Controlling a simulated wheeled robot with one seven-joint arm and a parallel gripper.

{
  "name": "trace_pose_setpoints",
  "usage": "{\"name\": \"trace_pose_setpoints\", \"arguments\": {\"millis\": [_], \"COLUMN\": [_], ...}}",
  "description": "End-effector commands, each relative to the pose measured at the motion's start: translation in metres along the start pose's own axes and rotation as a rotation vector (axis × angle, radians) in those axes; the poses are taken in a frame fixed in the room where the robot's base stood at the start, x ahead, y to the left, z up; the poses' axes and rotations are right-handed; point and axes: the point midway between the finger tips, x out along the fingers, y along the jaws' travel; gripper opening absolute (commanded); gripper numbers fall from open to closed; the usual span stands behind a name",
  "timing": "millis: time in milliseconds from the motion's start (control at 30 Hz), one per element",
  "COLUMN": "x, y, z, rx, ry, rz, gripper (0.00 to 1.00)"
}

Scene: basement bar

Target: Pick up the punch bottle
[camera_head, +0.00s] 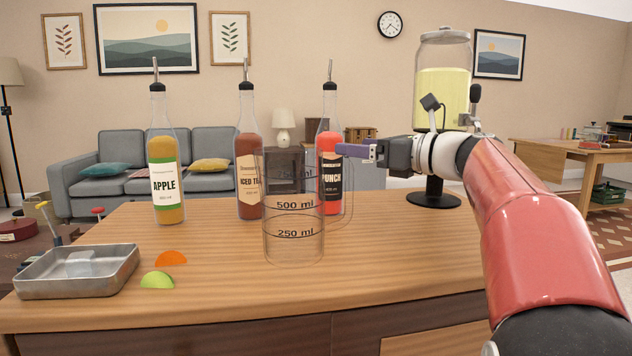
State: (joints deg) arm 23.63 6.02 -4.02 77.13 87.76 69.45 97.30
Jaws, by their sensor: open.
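The punch bottle (331,190) stands upright on the wooden counter, with red liquid, a dark label reading PUNCH and a metal pourer on top. The clear measuring jug in front of it overlaps its left side in the head view. My gripper (345,150) reaches in from the right at the height of the upper part of the bottle. The gripper is open; whether a finger touches the bottle or the bottle lies between the fingers, I cannot tell.
The clear measuring jug (293,245) stands in front. The iced tea bottle (248,150) and apple bottle (165,150) stand left. A metal tray (50,284) and orange (171,258) and green (157,280) slices lie at left. A drink dispenser (443,90) stands right. The counter's front right is clear.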

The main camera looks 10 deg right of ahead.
Motion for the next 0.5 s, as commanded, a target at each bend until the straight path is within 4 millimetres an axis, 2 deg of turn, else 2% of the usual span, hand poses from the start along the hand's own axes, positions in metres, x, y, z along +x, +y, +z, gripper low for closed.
{"name": "trace_pose_setpoints", "arguments": {"millis": [33,167,500], "x": [0.0,0.007,0.049], "y": [0.0,0.0,-0.006], "z": [-0.008,-0.009,-0.009], "rx": [0.001,0.002,0.001], "ry": [-0.001,-0.002,-0.001], "rz": [0.0,0.002,0.003], "gripper": [0.79,0.79,0.79]}}
